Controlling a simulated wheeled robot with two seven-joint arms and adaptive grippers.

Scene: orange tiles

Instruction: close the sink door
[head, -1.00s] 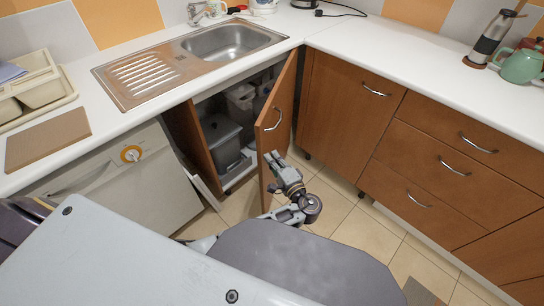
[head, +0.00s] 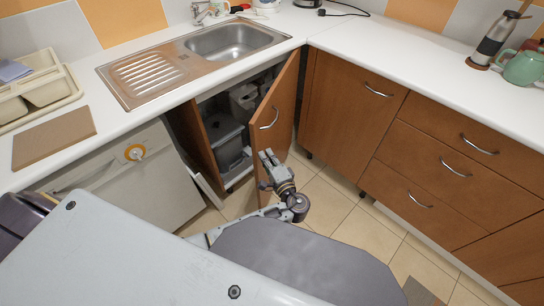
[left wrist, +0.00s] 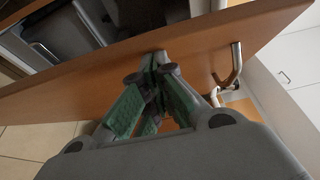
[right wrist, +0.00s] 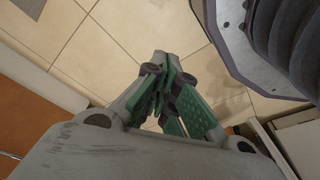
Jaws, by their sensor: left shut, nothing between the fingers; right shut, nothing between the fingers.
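The brown sink door (head: 284,98) stands partly open under the sink, hinged at its right side, with a metal handle (head: 269,119) on its outer face. My left gripper (head: 266,154) is shut and empty at the lower outer face of the door. In the left wrist view its closed fingertips (left wrist: 158,62) lie against or very close to the door panel (left wrist: 75,88), beside the handle (left wrist: 235,66). I cannot tell for sure whether they touch. My right gripper (right wrist: 163,65) shows only in its wrist view, shut and empty above the floor tiles.
The open cabinet holds grey bins (head: 226,136). A white dishwasher (head: 125,185) stands left of it, with a pale panel leaning beside the opening. Brown drawers (head: 430,160) line the right side. Tiled floor (head: 330,205) is clear between my base and the cabinets.

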